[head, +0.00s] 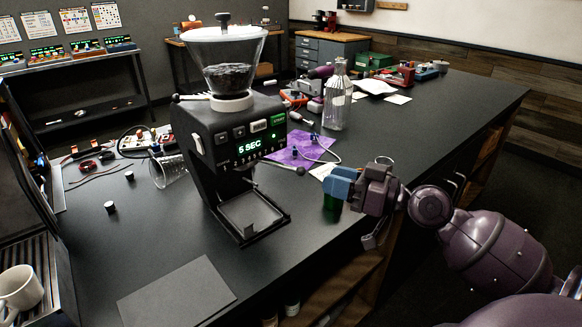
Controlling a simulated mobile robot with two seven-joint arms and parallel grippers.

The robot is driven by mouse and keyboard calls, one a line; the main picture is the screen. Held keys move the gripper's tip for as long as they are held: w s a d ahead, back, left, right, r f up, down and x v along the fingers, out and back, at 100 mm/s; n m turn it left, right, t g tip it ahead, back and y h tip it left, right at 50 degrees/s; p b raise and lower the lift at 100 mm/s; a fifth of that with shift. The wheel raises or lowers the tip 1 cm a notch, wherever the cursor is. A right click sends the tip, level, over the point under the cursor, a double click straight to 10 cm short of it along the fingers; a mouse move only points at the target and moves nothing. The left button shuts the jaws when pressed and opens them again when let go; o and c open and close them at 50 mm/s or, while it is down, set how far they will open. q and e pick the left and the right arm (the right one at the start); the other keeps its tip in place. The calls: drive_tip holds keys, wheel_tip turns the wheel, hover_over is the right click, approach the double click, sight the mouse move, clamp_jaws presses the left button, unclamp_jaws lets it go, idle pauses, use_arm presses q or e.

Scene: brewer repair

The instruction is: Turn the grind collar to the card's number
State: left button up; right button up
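The black grinder (235,150) stands upright on the dark counter, its display reading "5 SEC". Its clear hopper (224,52) holds dark beans. A pale ring, which looks like the grind collar (232,103), sits between hopper and body; I cannot read any numbers on it. A small white paper (322,172), possibly the card, lies partly hidden behind my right gripper, and no number is legible. My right gripper (334,186) has blue fingers and is right of the grinder, apart from it. Whether its fingers are parted is unclear. My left gripper is out of view.
A glass bottle (339,98) stands behind the gripper. A purple cloth (301,148) with small parts lies right of the grinder. A tipped glass (168,168) lies to its left. A dark flat mat (178,293) is in front, and a white mug (20,287) is at lower left.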

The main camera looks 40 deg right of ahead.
sight(297, 170)
drive_tip(key=p+x, duration=0.2)
drive_tip(key=x, duration=0.6)
drive_tip(key=shift+w+a+r, duration=0.1)
drive_tip(key=shift+w+a, duration=0.35)
drive_tip(key=shift+w, duration=0.25)
clamp_jaws()
